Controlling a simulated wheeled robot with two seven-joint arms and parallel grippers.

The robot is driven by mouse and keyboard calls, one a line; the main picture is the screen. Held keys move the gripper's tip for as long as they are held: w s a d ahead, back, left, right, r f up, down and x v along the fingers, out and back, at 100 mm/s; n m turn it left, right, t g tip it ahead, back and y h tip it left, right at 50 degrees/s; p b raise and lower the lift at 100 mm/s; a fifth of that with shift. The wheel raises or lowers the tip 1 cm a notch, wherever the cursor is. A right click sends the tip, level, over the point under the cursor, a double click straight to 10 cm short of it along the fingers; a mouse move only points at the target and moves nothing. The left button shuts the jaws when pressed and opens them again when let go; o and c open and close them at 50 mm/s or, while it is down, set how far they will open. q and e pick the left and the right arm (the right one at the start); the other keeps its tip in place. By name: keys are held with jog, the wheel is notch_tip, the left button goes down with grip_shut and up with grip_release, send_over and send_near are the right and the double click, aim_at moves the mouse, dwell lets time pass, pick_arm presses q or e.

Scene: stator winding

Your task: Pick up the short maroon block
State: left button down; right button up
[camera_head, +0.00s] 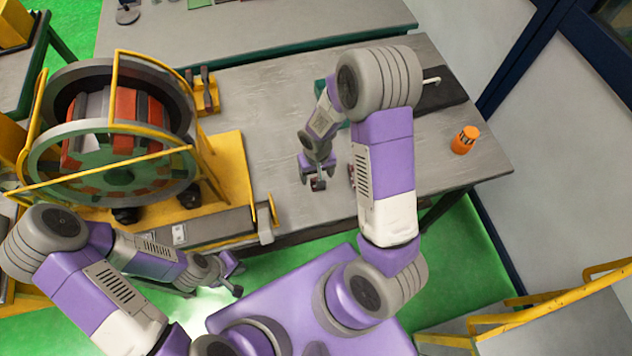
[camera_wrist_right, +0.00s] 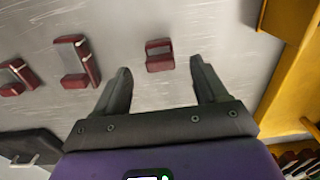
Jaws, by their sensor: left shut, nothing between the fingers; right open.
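The short maroon block (camera_wrist_right: 159,55) lies on the grey table in the right wrist view, just ahead of the gap between my right fingertips. My right gripper (camera_wrist_right: 161,75) is open and empty, over the table. In the head view my right gripper (camera_head: 318,183) hides most of the spot below it; a bit of maroon (camera_head: 351,176) shows beside my arm. My left gripper (camera_head: 238,274) is shut and empty, off the table's front edge.
The stator in its yellow-railed fixture (camera_head: 228,170) stands left of my right gripper. A yellow part (camera_wrist_right: 287,45) edges the right wrist view's right side. A dark mat (camera_head: 440,92) and an orange cylinder (camera_head: 465,140) are on the table's right.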

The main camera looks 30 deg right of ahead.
notch_tip(320, 180, down, 4)
jog(key=shift+f, duration=0.2)
grip_shut()
dwell(0.4)
